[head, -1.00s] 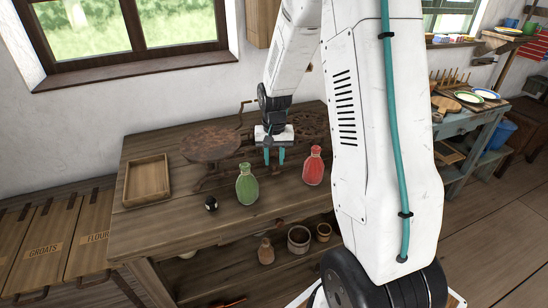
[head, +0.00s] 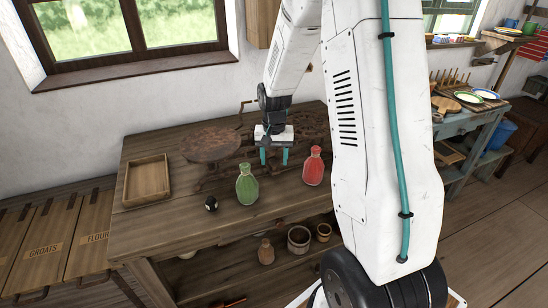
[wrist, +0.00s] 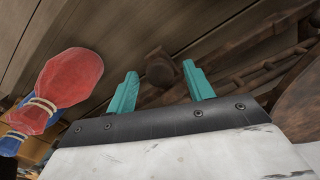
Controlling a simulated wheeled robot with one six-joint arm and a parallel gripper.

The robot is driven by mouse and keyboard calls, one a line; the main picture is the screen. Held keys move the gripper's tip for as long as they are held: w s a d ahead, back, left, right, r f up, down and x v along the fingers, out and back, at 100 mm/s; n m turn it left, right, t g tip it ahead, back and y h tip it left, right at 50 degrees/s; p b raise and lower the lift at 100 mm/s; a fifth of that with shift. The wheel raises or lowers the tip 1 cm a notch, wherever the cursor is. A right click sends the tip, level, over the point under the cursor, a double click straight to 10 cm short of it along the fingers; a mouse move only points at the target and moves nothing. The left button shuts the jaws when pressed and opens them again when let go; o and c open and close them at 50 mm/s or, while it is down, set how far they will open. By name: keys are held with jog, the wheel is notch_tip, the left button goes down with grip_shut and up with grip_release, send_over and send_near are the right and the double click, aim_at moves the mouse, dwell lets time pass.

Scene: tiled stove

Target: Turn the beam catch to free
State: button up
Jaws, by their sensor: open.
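A dark wooden balance stands on the workbench, with a round pan (head: 210,144) on its left. Its frame is partly hidden behind my arm and gripper. My gripper (head: 274,157) points down over the balance between the green and red bottles, its teal fingers apart and empty. In the wrist view, a small round wooden knob (wrist: 160,70) shows beyond and between the open fingers, near wooden bars (wrist: 250,75). It may be the beam catch; I cannot tell its turned position or whether a finger touches it.
A green bottle (head: 247,185) stands front left of my gripper and a red bottle (head: 313,167) to its right. A small dark jar (head: 211,203) and an empty wooden tray (head: 147,181) are further left. The bench front is mostly clear.

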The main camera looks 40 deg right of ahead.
aim_at(274, 160)
jog(key=shift+r, duration=0.1)
notch_tip(274, 160, up, 8)
jog(key=shift+f, duration=0.2)
dwell(0.3)
